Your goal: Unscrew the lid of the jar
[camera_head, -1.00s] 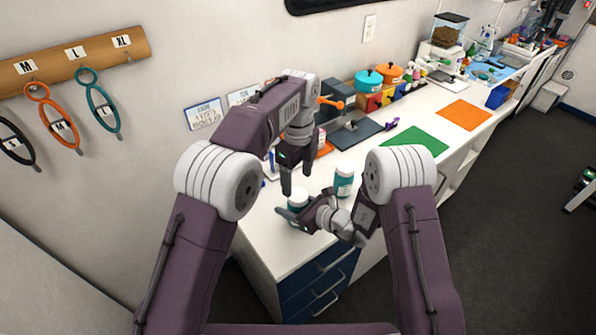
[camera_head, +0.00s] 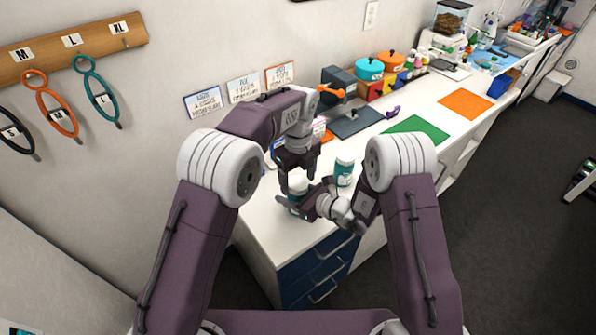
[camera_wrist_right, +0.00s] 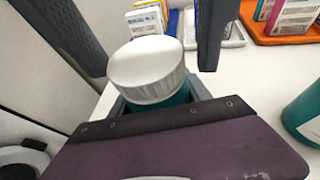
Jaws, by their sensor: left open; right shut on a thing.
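The jar has a white ribbed lid (camera_wrist_right: 147,70) and a teal body (camera_wrist_right: 162,118); in the head view the jar (camera_head: 297,184) is upright near the counter's left end, partly hidden by my grippers. My right gripper (camera_head: 298,204) is shut on the jar's body, low down. My left gripper (camera_head: 298,181) is open and points down over the jar from above. In the right wrist view its dark fingers stand on either side of the lid, with a visible gap at the right finger. The lid sits on the jar.
A second teal jar with a white lid (camera_head: 344,171) stands just right of my right gripper and also shows at the right wrist view's edge (camera_wrist_right: 306,112). A green mat (camera_head: 418,131) and an orange mat (camera_head: 467,108) lie farther along the white counter.

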